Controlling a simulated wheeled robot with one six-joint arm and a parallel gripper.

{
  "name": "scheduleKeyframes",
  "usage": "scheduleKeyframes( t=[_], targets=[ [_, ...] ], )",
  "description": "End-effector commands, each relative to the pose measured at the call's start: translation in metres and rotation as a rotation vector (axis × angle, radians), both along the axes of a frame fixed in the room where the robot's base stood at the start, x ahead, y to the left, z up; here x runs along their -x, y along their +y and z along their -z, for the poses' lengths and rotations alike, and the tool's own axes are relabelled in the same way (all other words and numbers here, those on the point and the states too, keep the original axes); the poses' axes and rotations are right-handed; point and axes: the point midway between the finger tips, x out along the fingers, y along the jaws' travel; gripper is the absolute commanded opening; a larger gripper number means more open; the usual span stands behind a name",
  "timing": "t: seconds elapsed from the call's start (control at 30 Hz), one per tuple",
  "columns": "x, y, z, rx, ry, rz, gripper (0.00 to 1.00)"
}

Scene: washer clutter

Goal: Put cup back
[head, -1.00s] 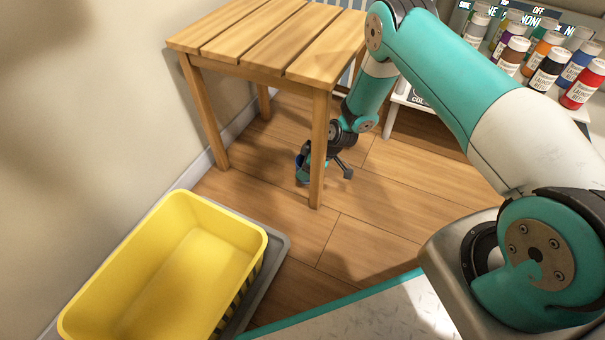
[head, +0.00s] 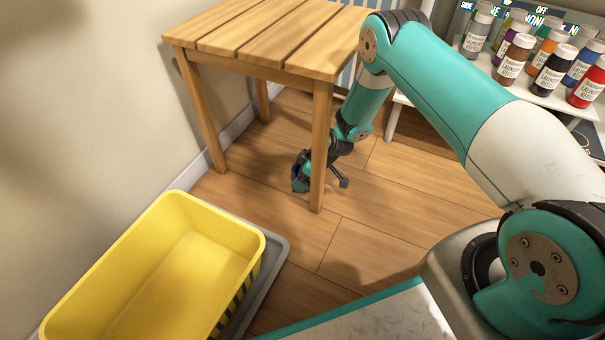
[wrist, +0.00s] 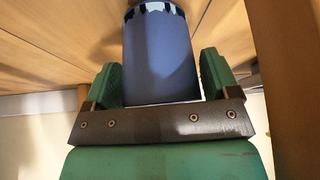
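A blue cup (wrist: 162,55) with a patterned white-and-dark band at one end shows in the wrist view. It sits between the two green fingers of my gripper (wrist: 162,80), and both pads appear to lie against its sides. In the head view my gripper (head: 301,172) is low, close to the floor beside the front leg of the wooden table, below the tabletop. Only a small dark blue patch shows there, and the leg hides part of the gripper. I cannot tell whether the cup touches the floor.
The slatted wooden table (head: 268,38) has a bare top. Its front leg (head: 320,150) is very close to my gripper. A yellow basket (head: 160,270) stands empty at the lower left on a grey base. Several bottles fill a white shelf (head: 540,92) at the right. Open floor (head: 375,225) lies in front.

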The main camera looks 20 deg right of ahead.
Motion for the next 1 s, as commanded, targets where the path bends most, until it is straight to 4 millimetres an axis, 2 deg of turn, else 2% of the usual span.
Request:
scheduleKeyframes(
  t=[0.27,0.37,0.7,0.83,1.0],
  targets=[
    [0.0,0.0,-0.004,0.0,0.0,0.0,0.8],
    [0.003,-0.004,-0.015,0.0,0.0,0.001,0.8],
    [0.023,-0.034,-0.081,0.0,0.001,0.003,0.8],
    [0.029,-0.043,-0.098,0.0,0.0,0.002,0.8],
    [0.034,-0.048,-0.107,0.0,0.0,0.001,0.8]
  ],
)
